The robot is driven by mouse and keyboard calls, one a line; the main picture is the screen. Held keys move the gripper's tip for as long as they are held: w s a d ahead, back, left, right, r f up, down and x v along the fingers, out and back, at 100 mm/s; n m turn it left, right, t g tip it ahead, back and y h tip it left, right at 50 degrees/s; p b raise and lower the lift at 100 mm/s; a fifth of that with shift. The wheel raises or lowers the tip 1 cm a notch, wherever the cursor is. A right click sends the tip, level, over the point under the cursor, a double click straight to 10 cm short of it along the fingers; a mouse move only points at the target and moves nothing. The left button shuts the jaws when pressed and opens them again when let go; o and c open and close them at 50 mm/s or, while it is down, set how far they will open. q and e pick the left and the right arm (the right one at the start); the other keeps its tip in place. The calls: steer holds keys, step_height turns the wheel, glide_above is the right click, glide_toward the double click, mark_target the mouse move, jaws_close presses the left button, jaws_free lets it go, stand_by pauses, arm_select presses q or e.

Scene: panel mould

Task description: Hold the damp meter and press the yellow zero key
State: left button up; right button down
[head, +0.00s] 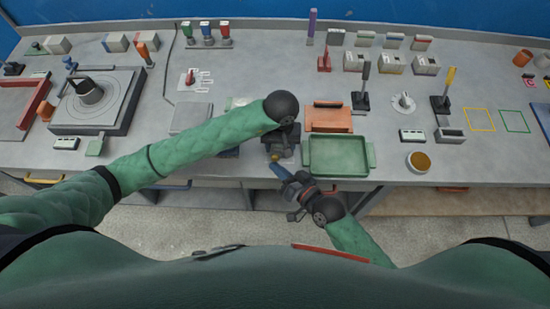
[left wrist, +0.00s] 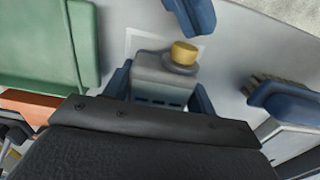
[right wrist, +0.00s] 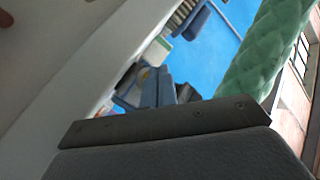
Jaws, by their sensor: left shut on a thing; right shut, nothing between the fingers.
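The damp meter (left wrist: 165,80) is a small grey block with a raised round yellow zero key (left wrist: 183,53). It sits between the two blue fingers of my left gripper (left wrist: 160,92), which is shut on its sides. In the head view the yellow key shows as a small spot (head: 275,156) below my left wrist; most of the meter is hidden there. My right gripper (head: 280,171) is shut and empty, its fingertips just in front of the key. One blue fingertip of it shows near the key in the left wrist view (left wrist: 190,14), apparently apart from it.
A green tray (head: 338,175) lies right of the meter, with an orange tray (head: 328,117) behind it. A blue brush (left wrist: 285,100) lies on the meter's other side. The bench's front edge is close.

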steer(key=shift+w, duration=0.35)
stand_by(0.7)
arm_select(q)
steer(key=shift+s+r, duration=0.1)
steer(key=shift+s, duration=0.05)
arm_select(e)
steer(key=shift+w+r, duration=0.15)
steer(key=shift+w, duration=0.05)
stand_by(0.4)
steer(key=shift+s, duration=0.1)
arm_select(q)
steer(key=shift+w, duration=0.2)
arm_select(e)
steer(key=shift+s, duration=0.65)
steer(key=shift+s+f, duration=0.1)
steer(key=shift+f, duration=0.1)
steer(key=s, duration=0.5)
stand_by(0.6)
